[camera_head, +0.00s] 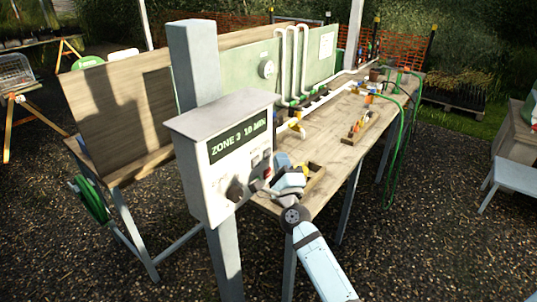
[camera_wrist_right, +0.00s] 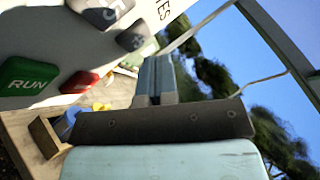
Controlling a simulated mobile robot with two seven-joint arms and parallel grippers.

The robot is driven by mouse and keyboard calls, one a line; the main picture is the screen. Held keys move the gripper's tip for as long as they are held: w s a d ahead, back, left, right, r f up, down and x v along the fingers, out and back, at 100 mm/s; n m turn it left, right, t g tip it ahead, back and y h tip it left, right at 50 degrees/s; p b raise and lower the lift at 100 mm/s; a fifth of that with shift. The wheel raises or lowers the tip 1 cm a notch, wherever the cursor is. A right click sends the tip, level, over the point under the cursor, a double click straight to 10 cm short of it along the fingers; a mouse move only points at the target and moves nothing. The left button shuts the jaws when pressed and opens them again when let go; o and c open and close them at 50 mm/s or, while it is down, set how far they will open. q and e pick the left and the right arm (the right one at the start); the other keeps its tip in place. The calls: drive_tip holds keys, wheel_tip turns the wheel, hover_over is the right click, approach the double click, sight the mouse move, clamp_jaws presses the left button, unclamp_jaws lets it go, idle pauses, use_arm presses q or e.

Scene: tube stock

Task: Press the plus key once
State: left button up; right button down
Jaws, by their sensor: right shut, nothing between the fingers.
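The grey control box (camera_head: 222,160) stands on a post, with a display reading "ZONE 3 10 MIN" and keys on its front. In the right wrist view its panel shows a green RUN key (camera_wrist_right: 28,78), a red key (camera_wrist_right: 80,82) and two dark grey keys. My right gripper (camera_head: 275,188) is beside the box's right lower front. Its fingers (camera_wrist_right: 156,62) are shut and empty, seemingly apart from the panel. My left gripper is not in view.
A long wooden workbench (camera_head: 335,135) runs behind the box, with a pipe board (camera_head: 305,65), a small wooden tray (camera_head: 361,128) and green hose (camera_head: 396,150) on it. A green hose reel (camera_head: 90,200) hangs at left. Gravel floor (camera_head: 430,230) is open at right.

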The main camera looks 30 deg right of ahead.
drive_tip(key=shift+w+a, duration=0.1)
drive_tip(key=shift+w+a, duration=0.1)
drive_tip(key=shift+w, duration=0.15)
drive_tip(key=shift+w+a, duration=0.1)
drive_tip(key=shift+w, duration=0.25)
idle(0.6)
drive_tip(key=shift+s, duration=0.15)
drive_tip(key=shift+s+d, duration=0.3)
drive_tip(key=shift+s, duration=0.3)
drive_tip(key=s, duration=0.1)
drive_tip(key=s+d, duration=0.1)
drive_tip(key=s, duration=0.1)
drive_tip(key=s+d, duration=0.1)
drive_tip(key=shift+s+p, duration=0.3)
drive_tip(key=shift+a, duration=0.1)
idle(0.8)
